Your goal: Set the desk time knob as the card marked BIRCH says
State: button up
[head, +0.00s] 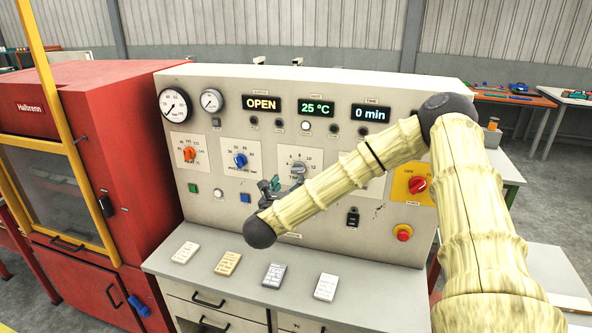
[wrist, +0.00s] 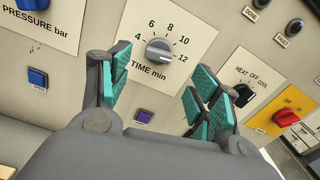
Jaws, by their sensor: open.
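The grey time knob (wrist: 159,51) sits on a panel plate marked TIME min, with numbers from 4 to 12 around it. Its exact pointer setting is not clear. In the head view the time knob (head: 299,168) is just above and right of my gripper (head: 277,187). My gripper (wrist: 160,82) is open, its teal pads on either side of the knob in the wrist view, with nothing between them. Several cards lie on the desk: a white card (head: 186,252), a tan card (head: 228,263), a grey card (head: 273,275) and another white card (head: 326,287). Their writing is too small to read.
The time display (head: 370,113) reads 0 min. The blue pressure knob (head: 240,160), orange heat knob (head: 190,154) and red switch (head: 417,185) share the panel. A purple button (wrist: 143,117) is below the time knob. A red press (head: 140,140) stands left.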

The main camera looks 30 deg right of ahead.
aim_at(297, 171)
jog(key=p+x, duration=0.4)
jog(key=x, duration=0.3)
jog(key=shift+w+d+r, duration=0.15)
jog(key=shift+w+d, duration=0.05)
jog(key=shift+w+d+f+p, duration=0.2)
jog(key=shift+w+d+p, duration=0.1)
jog(key=shift+w+d, duration=0.3)
jog(key=c, duration=1)
jog(key=shift+a, duration=0.1)
